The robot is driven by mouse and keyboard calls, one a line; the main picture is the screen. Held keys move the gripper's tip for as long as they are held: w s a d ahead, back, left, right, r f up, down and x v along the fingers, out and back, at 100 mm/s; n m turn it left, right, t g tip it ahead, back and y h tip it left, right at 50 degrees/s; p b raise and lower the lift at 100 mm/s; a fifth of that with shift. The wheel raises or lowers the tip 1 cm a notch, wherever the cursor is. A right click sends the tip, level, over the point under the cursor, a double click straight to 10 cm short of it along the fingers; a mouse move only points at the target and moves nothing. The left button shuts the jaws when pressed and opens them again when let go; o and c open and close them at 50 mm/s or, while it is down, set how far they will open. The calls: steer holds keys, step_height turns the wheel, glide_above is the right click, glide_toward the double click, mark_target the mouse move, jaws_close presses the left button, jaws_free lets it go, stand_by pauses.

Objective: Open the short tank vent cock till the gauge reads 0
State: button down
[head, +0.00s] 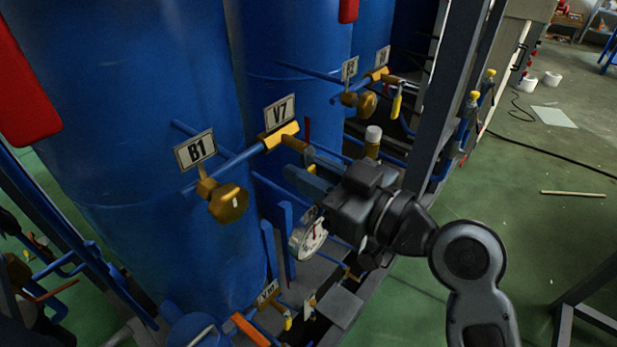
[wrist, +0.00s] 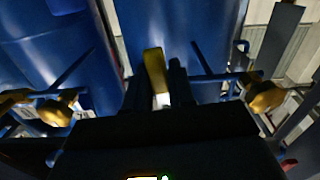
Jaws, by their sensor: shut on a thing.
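A brass cock (head: 279,136) sits on a blue pipe beside the V7 plate (head: 281,112), in front of a tall blue tank. My gripper (head: 306,177) is just below and right of it. In the wrist view the fingers (wrist: 157,85) are shut on a yellow handle (wrist: 154,62), which stands between them. The handle seems to belong to the V7 cock, but my gripper partly hides the join. A round white gauge (head: 309,238) with a red needle shows below my gripper. Its face is seen at a slant and the reading is too small to tell.
A brass knob valve (head: 228,203) under the B1 plate (head: 195,150) is left of my gripper. More valves and pipes (head: 366,103) lie behind. A dark frame post (head: 450,95) stands close to the right. The green floor (head: 540,210) is mostly open at right.

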steer(key=n+b, duration=0.1)
steer(key=b, duration=0.2)
steer(key=w+n+b, duration=0.1)
steer(key=n+b, duration=0.1)
steer(key=b, duration=0.1)
steer(key=shift+d+f, duration=0.35)
steer(key=shift+w+d+r+n+b, duration=0.3)
steer(key=shift+r+n+b, duration=0.35)
steer(key=shift+n+b, duration=1.9)
steer(key=shift+w+d+r+n+b, duration=0.25)
steer(key=shift+r+n+b, duration=0.4)
steer(key=shift+n+b, duration=1.9)
steer(key=shift+w+d+r+n+b, duration=0.5)
steer(key=shift+n+b, duration=1)
steer(key=shift+b, duration=2)
steer(key=shift+s+a+r, duration=0.15)
steer(key=shift+a+r, duration=0.1)
steer(key=shift+a, duration=0.1)
steer(key=c, duration=1)
jaws_free()
steer(key=shift+c, duration=0.2)
steer(key=shift+d, duration=0.1)
steer(key=v, duration=0.7)
steer(key=shift+s+d, duration=0.25)
